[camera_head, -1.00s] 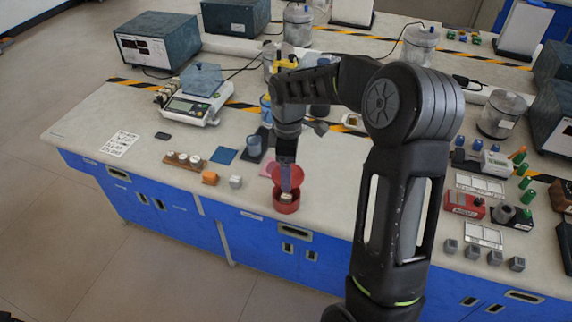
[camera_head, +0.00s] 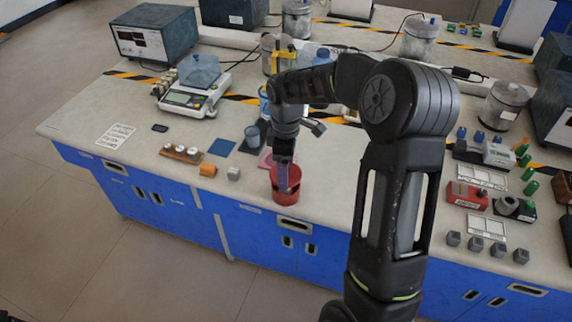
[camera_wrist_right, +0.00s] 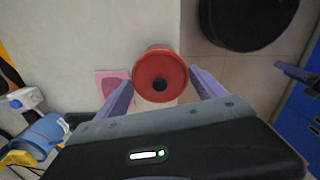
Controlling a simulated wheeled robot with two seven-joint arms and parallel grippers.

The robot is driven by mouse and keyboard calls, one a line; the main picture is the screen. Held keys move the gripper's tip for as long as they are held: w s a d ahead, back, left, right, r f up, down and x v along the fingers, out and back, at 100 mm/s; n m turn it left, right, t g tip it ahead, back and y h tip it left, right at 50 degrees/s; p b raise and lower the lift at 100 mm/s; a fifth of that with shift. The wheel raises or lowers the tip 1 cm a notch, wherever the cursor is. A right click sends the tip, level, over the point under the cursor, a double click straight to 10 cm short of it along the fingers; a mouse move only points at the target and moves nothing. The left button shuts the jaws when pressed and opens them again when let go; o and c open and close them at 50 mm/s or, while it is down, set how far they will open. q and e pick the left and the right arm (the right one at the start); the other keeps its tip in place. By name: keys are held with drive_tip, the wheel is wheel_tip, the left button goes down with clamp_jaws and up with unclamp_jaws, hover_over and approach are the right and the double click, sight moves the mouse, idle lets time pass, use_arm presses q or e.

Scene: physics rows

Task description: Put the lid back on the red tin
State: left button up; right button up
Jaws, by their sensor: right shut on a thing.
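The red tin (camera_head: 286,197) stands near the front edge of the bench, below my right gripper (camera_head: 286,184). In the right wrist view my right gripper (camera_wrist_right: 160,82) has its two pale purple fingers on either side of the round red lid (camera_wrist_right: 160,76), which has a black knob, and is shut on it. The lid sits over the tin, nearly in line with it; I cannot tell whether they touch. The tin is mostly hidden under the lid in that view. Part of what looks like my left gripper (camera_wrist_right: 296,70) shows at the right edge of the wrist view, its opening unclear.
A pink mat (camera_wrist_right: 112,84) lies beside the tin. The bench right of the tin is partly hidden by my arm.

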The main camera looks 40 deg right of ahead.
drive_tip(key=shift+f+b, duration=0.8)
drive_tip(key=shift+f, duration=0.75)
drive_tip(key=shift+f, duration=0.15)
idle(1.3)
drive_tip(key=o, duration=1.3)
drive_tip(key=shift+r+p, duration=2.55)
drive_tip(key=shift+r, duration=1)
clamp_jaws()
